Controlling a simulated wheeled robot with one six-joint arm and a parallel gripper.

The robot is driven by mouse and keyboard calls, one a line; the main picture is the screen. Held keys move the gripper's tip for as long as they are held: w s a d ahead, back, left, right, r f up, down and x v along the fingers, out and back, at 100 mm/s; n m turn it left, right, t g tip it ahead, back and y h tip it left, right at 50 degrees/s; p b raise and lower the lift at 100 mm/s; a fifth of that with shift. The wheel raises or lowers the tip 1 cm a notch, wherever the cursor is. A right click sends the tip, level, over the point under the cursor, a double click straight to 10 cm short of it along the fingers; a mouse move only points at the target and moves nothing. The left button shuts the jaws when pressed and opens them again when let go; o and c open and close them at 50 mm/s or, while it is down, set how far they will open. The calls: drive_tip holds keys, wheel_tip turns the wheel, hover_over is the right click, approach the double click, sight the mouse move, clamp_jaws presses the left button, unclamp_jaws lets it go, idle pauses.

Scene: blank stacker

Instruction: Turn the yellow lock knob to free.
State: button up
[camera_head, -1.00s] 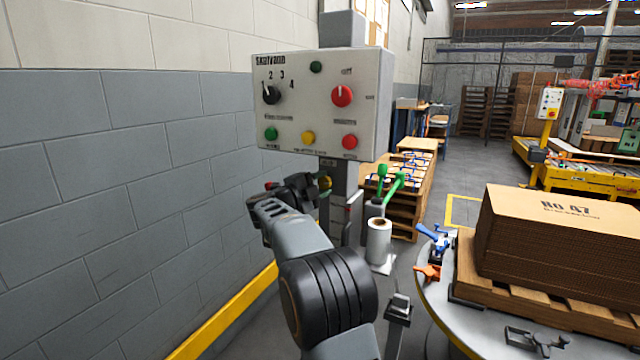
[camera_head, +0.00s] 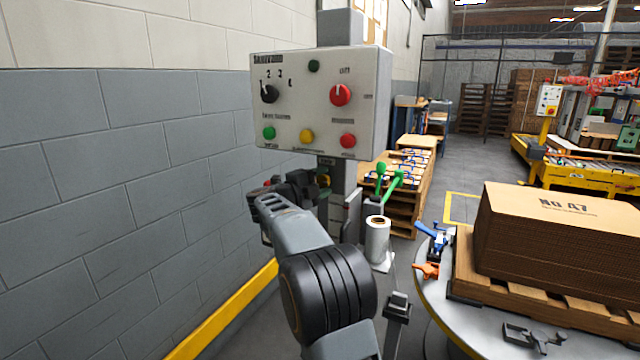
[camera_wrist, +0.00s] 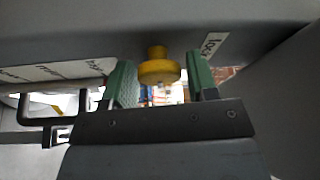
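The yellow lock knob (camera_wrist: 158,71) hangs on a short stem under a grey surface in the wrist view. A small label reading "lock" (camera_wrist: 214,44) is to its right. My gripper (camera_wrist: 161,76) is open, with one green finger on each side of the knob. In the head view my gripper (camera_head: 300,184) is just below the control panel (camera_head: 300,100). A small yellow spot shows beside it, too small to identify.
The panel carries a black selector (camera_head: 269,94), a red knob (camera_head: 341,94) and several coloured buttons. A block wall (camera_head: 120,200) stands close on the left. A roll on a stand (camera_head: 377,242) and a round table with a cardboard stack (camera_head: 560,240) are on the right.

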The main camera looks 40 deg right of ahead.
drive_tip(key=shift+o, duration=1.1)
drive_tip(key=shift+w+a, duration=0.1)
drive_tip(key=shift+a, duration=0.1)
drive_tip(key=shift+a, duration=0.1)
drive_tip(key=s+a+f+p, duration=0.1)
drive_tip(key=a+p, duration=0.1)
drive_tip(key=a, duration=1.1)
drive_tip(key=shift+s+a+p, duration=0.2)
drive_tip(key=shift+a+p, duration=0.1)
drive_tip(key=shift+p, duration=0.1)
